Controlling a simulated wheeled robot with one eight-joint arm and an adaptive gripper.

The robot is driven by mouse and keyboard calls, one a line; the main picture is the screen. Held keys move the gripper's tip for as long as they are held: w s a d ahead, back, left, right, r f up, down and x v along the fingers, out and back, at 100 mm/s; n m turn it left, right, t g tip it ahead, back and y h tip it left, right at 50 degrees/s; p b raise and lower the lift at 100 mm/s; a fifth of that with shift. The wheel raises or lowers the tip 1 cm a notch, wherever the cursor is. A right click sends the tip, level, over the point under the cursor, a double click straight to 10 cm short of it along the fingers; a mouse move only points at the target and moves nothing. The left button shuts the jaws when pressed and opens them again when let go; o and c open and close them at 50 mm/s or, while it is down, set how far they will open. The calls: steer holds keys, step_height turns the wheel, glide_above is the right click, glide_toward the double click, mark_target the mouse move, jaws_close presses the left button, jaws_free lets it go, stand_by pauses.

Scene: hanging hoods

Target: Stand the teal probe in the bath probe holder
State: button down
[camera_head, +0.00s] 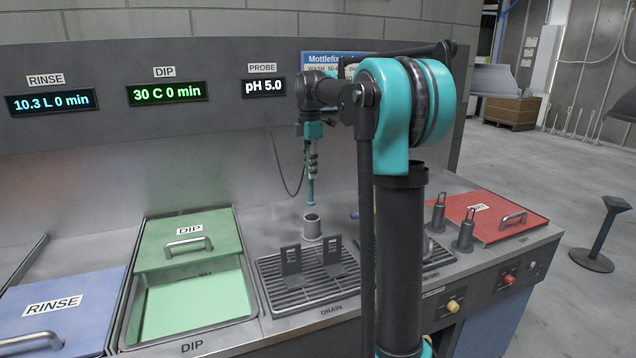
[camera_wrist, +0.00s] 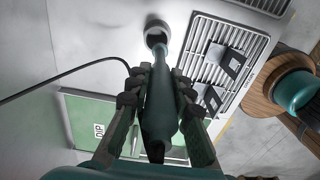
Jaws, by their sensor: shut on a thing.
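The teal probe (camera_head: 310,186) hangs upright, its dark cable running off to the left. My gripper (camera_head: 313,150) is shut on its upper body. In the wrist view the fingers of my gripper (camera_wrist: 158,85) close on both sides of the probe (camera_wrist: 160,105). The bath probe holder (camera_head: 312,228) is a short grey cup on the steel deck, below the probe. The probe's tip shows just above the cup's rim in the head view, with a small gap. In the wrist view the tip overlaps the holder's opening (camera_wrist: 155,24).
A drain grate (camera_head: 305,288) with two upright brackets lies in front of the holder. The open green dip bath (camera_head: 195,300) is at left, its lid (camera_head: 170,247) pushed back. A red lid (camera_head: 490,215) and grey handled pieces (camera_head: 464,238) stand at right. The back panel rises behind.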

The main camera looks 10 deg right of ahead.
steer(key=shift+w+r, duration=0.1)
steer(key=shift+w, duration=0.25)
steer(key=shift+w+d, duration=0.15)
glide_above(311, 202)
steer(key=w, duration=0.2)
steer(key=shift+d+f, duration=0.15)
steer(key=shift+f, duration=0.95)
steer(key=shift+d+f, duration=0.1)
steer(key=shift+f, duration=0.95)
steer(key=shift+s+f, duration=0.1)
steer(key=shift+f, duration=4)
steer(key=c, duration=1.3)
jaws_free()
